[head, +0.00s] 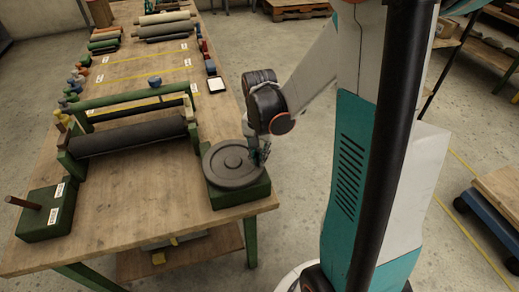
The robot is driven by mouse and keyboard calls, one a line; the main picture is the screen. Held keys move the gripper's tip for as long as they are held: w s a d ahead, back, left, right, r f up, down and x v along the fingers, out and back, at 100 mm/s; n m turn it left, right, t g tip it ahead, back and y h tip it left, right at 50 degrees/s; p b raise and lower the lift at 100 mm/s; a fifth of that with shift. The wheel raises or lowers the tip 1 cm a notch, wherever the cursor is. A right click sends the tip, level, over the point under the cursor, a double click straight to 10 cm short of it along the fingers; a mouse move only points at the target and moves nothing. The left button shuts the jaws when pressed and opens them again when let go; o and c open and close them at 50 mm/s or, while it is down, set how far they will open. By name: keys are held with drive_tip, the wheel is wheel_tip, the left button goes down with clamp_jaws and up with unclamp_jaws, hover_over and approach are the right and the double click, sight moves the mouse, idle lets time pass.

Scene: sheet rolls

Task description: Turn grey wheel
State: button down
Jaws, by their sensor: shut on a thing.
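The grey wheel (229,165) lies flat on a dark green block at the near right corner of the wooden table, with a round hub at its middle. My gripper (261,158) reaches down from above at the wheel's right edge. It is shut on the wheel near its rim, on the side toward my arm. The exact grip on the rim is too small to make out, and my wrist hides a little of the wheel's far right side.
A dark roller (127,135) in a green frame lies left of the wheel. Several rolls and small coloured items lie farther back. Bare table top lies between the block and the wheel.

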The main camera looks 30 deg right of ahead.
sight(224, 182)
drive_tip(key=s+a+m, duration=0.1)
drive_tip(key=m, duration=0.1)
drive_tip(key=s+a+m, duration=0.1)
drive_tip(key=a+m, duration=0.1)
drive_tip(key=shift+m, duration=0.4)
drive_tip(key=a+m, duration=0.2)
drive_tip(key=shift+s+m, duration=0.3)
drive_tip(key=a+m, duration=0.2)
drive_tip(key=shift+m+b, duration=0.35)
drive_tip(key=shift+m, duration=0.05)
drive_tip(key=a+m, duration=0.2)
drive_tip(key=shift+w+m, duration=0.15)
drive_tip(key=shift+m, duration=0.15)
drive_tip(key=m, duration=0.1)
drive_tip(key=a+m, duration=0.1)
drive_tip(key=shift+w+a+m, duration=0.3)
drive_tip(key=shift+w, duration=0.1)
drive_tip(key=shift+w+a+r+b, duration=0.1)
drive_tip(key=shift+w+a+b, duration=0.2)
drive_tip(key=shift+w+a, duration=0.55)
drive_tip(key=shift+a, duration=0.15)
drive_tip(key=c, duration=1.6)
unclamp_jaws()
drive_tip(key=shift+o, duration=0.3)
